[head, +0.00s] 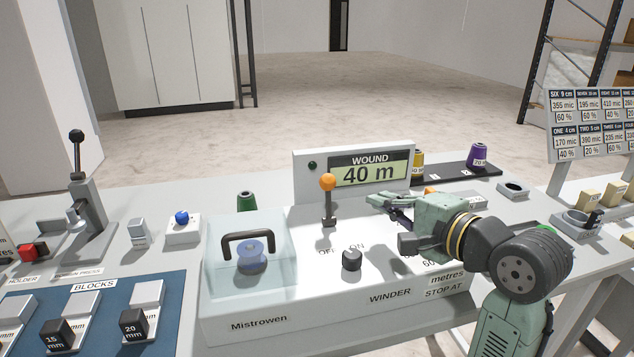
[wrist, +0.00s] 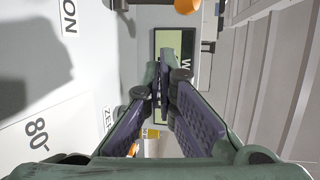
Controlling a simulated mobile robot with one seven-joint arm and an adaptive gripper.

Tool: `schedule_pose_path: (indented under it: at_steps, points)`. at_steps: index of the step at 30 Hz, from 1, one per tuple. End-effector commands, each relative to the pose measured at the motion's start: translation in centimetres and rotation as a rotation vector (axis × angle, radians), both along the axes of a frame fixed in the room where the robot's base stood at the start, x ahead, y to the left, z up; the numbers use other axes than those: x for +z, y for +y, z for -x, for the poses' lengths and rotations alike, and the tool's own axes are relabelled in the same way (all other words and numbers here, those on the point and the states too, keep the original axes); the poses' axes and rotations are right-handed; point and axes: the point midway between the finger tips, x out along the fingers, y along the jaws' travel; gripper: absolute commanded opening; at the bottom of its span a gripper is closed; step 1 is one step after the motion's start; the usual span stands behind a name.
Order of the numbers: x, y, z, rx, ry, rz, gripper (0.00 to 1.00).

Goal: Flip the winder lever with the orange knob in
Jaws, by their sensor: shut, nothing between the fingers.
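The winder lever's orange knob (head: 327,182) tops a dark stem (head: 329,210) that stands roughly upright on the winder (head: 300,285), behind the OFF and ON labels. The knob also shows at the top edge of the wrist view (wrist: 187,5). My gripper (head: 378,202) is shut and empty, above the winder to the right of the lever and apart from it. Its fingertips (wrist: 166,75) meet in the wrist view, in front of the display (head: 371,172), which reads WOUND 40 m.
A black dial knob (head: 351,259) stands in front of the lever. A clear cover with a black handle (head: 248,243) encloses a blue spool at left. A green cone (head: 246,201) stands behind it. A purple cone (head: 477,155) stands at back right.

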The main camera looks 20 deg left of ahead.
Motion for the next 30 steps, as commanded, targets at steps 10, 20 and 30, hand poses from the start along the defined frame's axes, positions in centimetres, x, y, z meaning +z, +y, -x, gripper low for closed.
schedule_pose_path:
  at_steps: [10, 20, 30]
  points:
    - [-0.8, 3.6, -2.9, -0.003, 0.012, -0.009, 0.0]
    - [-1.4, 7.5, -4.6, -0.007, 0.005, -0.008, 0.0]
    - [-1.3, 7.5, -2.1, -0.005, 0.007, -0.008, 0.0]
